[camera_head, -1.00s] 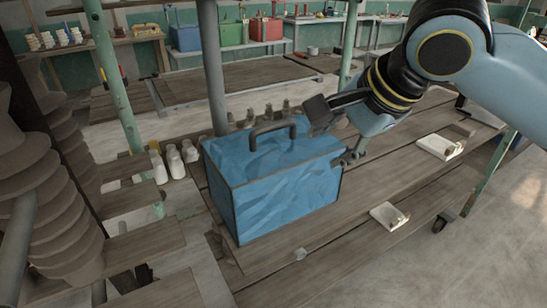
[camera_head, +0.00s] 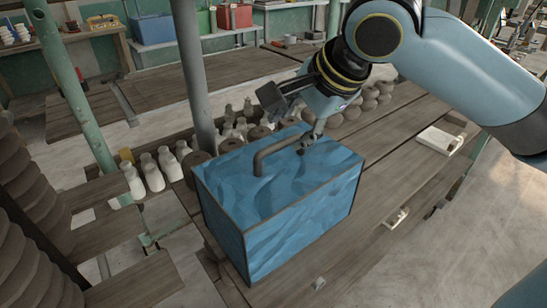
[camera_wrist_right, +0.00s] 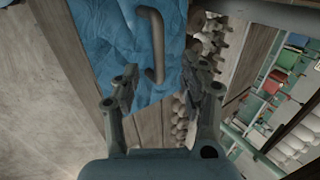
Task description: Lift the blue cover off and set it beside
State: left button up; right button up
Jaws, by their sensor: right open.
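The blue cover (camera_head: 290,225) is a box shape with a crumpled-looking blue surface, dark edges and a dark arched handle (camera_head: 275,150) on top. It stands on a wooden plank shelf. My right gripper (camera_head: 290,122) is open and empty above the back right part of the cover's top, just behind and right of the handle. In the right wrist view, the gripper's two fingers (camera_wrist_right: 160,90) are spread, with the handle (camera_wrist_right: 152,45) ahead between them and the blue cover (camera_wrist_right: 100,30) behind it. What is under the cover is hidden. My left gripper is not seen.
White bottles (camera_head: 150,172) and small dark pots (camera_head: 370,98) stand behind the cover. A grey post (camera_head: 190,65) rises behind it, left of my arm. White blocks (camera_head: 440,140) lie on the planks to the right, where bare plank shows. Stacked clay pieces (camera_head: 25,250) are at left.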

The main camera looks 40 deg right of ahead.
aim_at(278, 145)
jog(key=x, duration=0.2)
jog(key=shift+f, duration=0.35)
jog(key=shift+w+f, duration=0.3)
jog(key=shift+w, duration=0.05)
jog(key=shift+w+f, duration=0.2)
jog(key=shift+f, duration=0.1)
jog(key=x, duration=0.4)
jog(key=shift+w+d+f+b, duration=0.1)
jog(key=shift+d+f+b, duration=0.05)
jog(key=shift+f+b, duration=0.15)
jog(key=shift+r, duration=0.1)
jog(key=c, duration=0.5)
grip_shut()
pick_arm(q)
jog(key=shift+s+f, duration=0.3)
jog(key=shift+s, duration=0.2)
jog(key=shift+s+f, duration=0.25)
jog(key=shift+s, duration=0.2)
